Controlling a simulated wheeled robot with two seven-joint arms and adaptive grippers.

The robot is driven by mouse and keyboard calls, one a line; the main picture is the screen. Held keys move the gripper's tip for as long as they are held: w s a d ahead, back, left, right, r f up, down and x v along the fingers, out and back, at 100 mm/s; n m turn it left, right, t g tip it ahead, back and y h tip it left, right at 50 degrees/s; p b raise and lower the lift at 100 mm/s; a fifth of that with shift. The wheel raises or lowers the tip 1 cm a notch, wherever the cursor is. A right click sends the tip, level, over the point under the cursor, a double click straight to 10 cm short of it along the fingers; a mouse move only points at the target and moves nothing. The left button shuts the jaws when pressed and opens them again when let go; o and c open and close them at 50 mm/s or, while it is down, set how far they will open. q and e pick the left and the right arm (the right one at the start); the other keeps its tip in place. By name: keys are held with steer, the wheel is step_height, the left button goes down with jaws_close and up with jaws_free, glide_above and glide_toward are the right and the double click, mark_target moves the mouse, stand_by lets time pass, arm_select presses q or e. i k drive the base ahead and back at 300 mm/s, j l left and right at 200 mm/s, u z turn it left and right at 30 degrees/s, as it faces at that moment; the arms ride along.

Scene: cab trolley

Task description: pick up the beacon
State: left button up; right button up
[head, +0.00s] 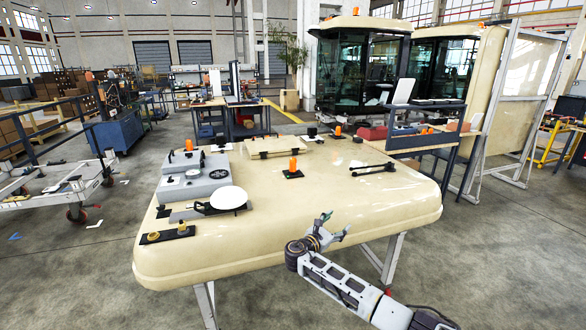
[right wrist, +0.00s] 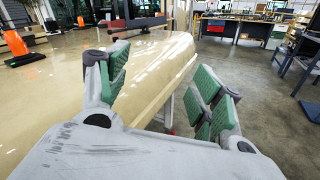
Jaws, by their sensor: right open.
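An orange beacon (head: 293,166) stands upright on a small black base in the middle of the cream roof panel (head: 330,230). In the right wrist view an orange beacon (right wrist: 17,43) on a dark base shows at the far left edge. My right gripper (head: 335,226) is at the panel's front edge, to the right of the beacon and nearer to me, clear of it. Its green-padded fingers are spread apart and empty in the right wrist view (right wrist: 165,88). My left gripper is not in view.
Grey units (head: 193,178), a white disc (head: 228,197) and a dark plate with knobs (head: 168,234) sit on the panel's left. A flat cream box (head: 270,147) lies behind the beacon, and a black wiper-like part (head: 373,168) to its right. The panel's front right is clear.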

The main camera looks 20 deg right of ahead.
mark_target(292, 166)
steer(key=i, duration=2)
